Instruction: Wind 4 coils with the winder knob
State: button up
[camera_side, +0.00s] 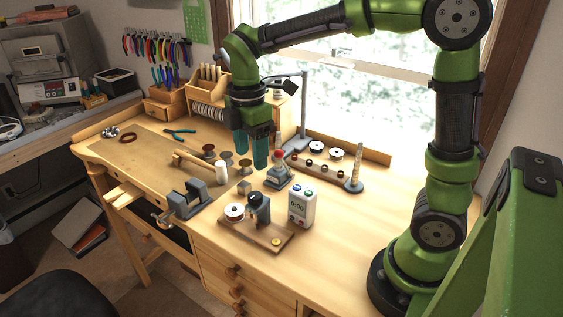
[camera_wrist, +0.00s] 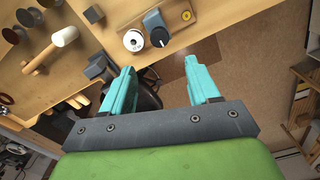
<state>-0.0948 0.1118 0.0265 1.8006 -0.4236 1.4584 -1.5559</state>
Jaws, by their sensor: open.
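The winder has a wooden base (camera_side: 277,237) on the bench, with a white spool (camera_side: 234,211) and a dark grey upright block (camera_side: 260,207) on it. In the wrist view I see the winder's black knob (camera_wrist: 160,37) with a pale pointer mark, beside the white spool (camera_wrist: 134,40). A brass button (camera_wrist: 186,15) sits on the base. My gripper (camera_side: 250,165) is open and empty, with teal fingers above the bench, behind and apart from the winder. It also shows in the wrist view (camera_wrist: 160,70).
A vise (camera_side: 188,198) stands left of the winder, with a mallet (camera_side: 205,166) behind it. A small grey stand with a red top (camera_side: 279,172) is close to my fingers. A spool rack (camera_side: 320,167) lies behind. The front right bench top is clear.

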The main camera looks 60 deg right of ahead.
aim_at(254, 195)
notch_tip(254, 195, down, 11)
dwell(0.3)
jog(key=c, duration=1)
jog(key=shift+c, duration=0.2)
jog(key=shift+m, duration=0.3)
